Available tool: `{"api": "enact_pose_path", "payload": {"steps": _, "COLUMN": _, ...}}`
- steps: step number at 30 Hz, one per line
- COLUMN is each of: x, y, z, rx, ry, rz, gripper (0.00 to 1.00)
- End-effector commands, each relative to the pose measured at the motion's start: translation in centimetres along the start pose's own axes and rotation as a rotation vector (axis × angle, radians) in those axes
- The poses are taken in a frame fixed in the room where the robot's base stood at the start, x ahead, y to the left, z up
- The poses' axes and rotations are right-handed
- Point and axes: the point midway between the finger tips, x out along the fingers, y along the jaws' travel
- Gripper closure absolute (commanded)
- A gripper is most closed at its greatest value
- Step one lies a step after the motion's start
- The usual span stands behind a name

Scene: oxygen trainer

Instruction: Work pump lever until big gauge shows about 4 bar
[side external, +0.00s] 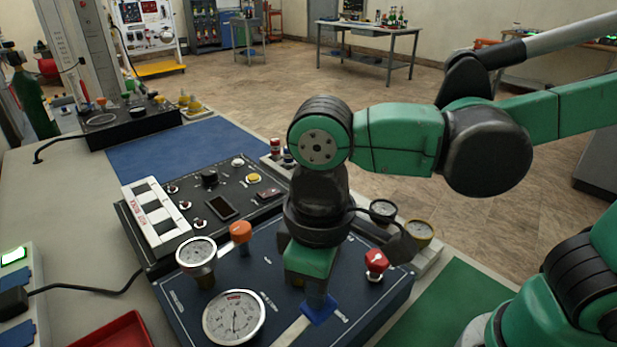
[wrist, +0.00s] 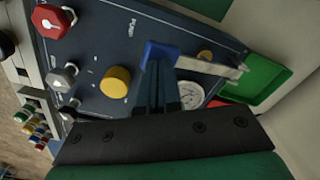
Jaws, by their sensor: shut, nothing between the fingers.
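The big gauge (side external: 234,317) has a white dial near the front of the blue panel in the side view; I cannot read its needle surely. The pump lever is a pale bar (side external: 290,331) with a blue end (side external: 319,309); in the wrist view the blue end (wrist: 161,53) is at my fingertips, beside the PUMP label. My gripper (side external: 317,291) points down at the blue end, shut and with nothing between its fingers. In the wrist view my gripper (wrist: 160,72) appears at or touching the blue end; I cannot tell whether it presses on it.
A smaller gauge (side external: 197,252), an orange knob (side external: 241,232) and a red knob (side external: 376,262) stand up from the panel around my gripper. A black panel (side external: 220,175) lies behind. A red tray (side external: 115,331) is at front left. The green mat (side external: 455,300) at right is clear.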

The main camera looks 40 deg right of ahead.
Motion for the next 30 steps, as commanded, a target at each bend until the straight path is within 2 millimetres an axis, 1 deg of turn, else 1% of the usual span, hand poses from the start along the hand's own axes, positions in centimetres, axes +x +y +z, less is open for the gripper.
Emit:
{"api": "enact_pose_path", "payload": {"steps": 14, "x": 0.2, "y": 0.0, "z": 0.0, "rx": 0.000, "ry": 0.000, "rz": 0.000, "gripper": 1.00}}
{"api": "enact_pose_path", "payload": {"steps": 30, "x": 2.9, "y": 0.0, "z": -0.1, "rx": 0.000, "ry": 0.001, "rz": -0.001, "gripper": 1.00}}
